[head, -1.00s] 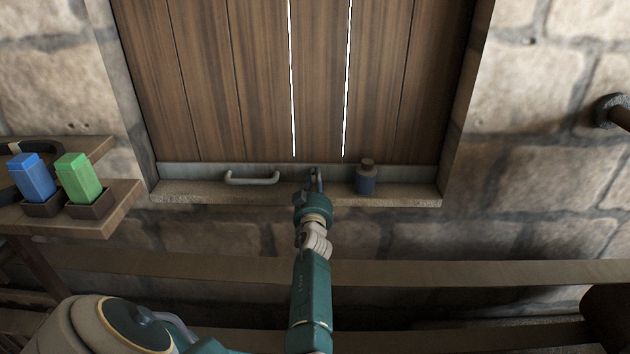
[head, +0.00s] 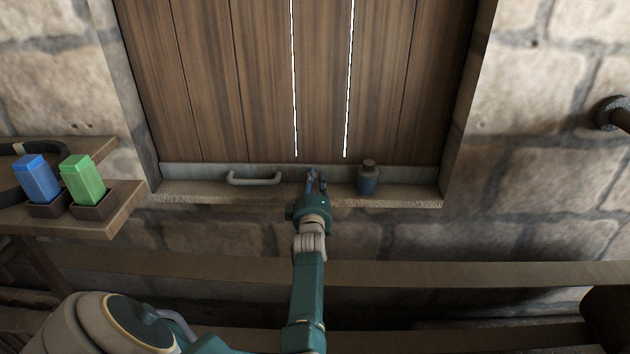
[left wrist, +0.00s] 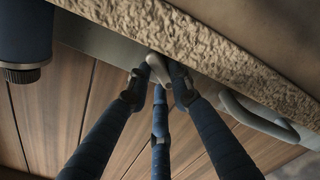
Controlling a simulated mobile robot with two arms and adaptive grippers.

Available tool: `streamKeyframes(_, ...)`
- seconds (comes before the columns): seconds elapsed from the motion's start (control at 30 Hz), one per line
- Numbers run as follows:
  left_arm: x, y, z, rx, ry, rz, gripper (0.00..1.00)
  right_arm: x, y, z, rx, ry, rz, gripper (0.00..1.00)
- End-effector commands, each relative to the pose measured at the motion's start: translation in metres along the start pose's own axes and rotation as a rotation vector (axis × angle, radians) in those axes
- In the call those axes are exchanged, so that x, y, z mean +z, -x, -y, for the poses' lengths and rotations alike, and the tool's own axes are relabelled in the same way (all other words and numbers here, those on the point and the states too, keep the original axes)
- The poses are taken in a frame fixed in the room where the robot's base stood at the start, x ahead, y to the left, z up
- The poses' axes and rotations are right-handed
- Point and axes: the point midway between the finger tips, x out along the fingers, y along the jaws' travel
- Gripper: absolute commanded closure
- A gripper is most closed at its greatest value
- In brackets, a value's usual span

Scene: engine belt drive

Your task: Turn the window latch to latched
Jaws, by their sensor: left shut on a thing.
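The window latch (left wrist: 158,68) is a small pale grey lever at the bottom rail of the wooden window. In the left wrist view it sits between my blue fingertips. My left gripper (head: 316,176) reaches up to the rail from below in the head view and is shut on the latch. In the head view the fingers hide most of the latch, so its exact angle is hard to tell. The wooden window (head: 270,80) fills the stone recess above the sill. My right gripper is not in view.
A grey bar handle (head: 253,179) is on the rail left of my gripper. A dark blue bottle (head: 367,181) stands on the stone sill (head: 410,199) just to the right. A wooden shelf (head: 118,212) at left holds a blue block (head: 37,178) and a green block (head: 83,179).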

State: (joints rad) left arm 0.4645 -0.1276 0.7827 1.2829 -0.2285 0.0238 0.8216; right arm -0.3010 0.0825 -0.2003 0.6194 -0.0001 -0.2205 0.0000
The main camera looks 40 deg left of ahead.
Motion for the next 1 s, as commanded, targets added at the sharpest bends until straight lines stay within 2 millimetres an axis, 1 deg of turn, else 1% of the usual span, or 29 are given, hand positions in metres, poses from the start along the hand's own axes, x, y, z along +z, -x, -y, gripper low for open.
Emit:
streamKeyframes(0.3,-0.0016,-0.0007,0.0,0.003,0.286,0.0,1.0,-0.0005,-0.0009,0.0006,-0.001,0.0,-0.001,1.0)
streamKeyframes(0.5,-0.002,-0.0007,0.0005,0.004,0.424,0.0,1.0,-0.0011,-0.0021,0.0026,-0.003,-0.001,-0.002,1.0)
streamKeyframes(0.7,-0.0024,-0.0008,0.0008,0.004,0.514,0.0,1.0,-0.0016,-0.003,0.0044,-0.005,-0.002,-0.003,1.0)
streamKeyframes(1.0,-0.0028,-0.0009,0.0007,0.005,0.566,0.0,1.0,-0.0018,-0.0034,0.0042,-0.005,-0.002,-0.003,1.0)
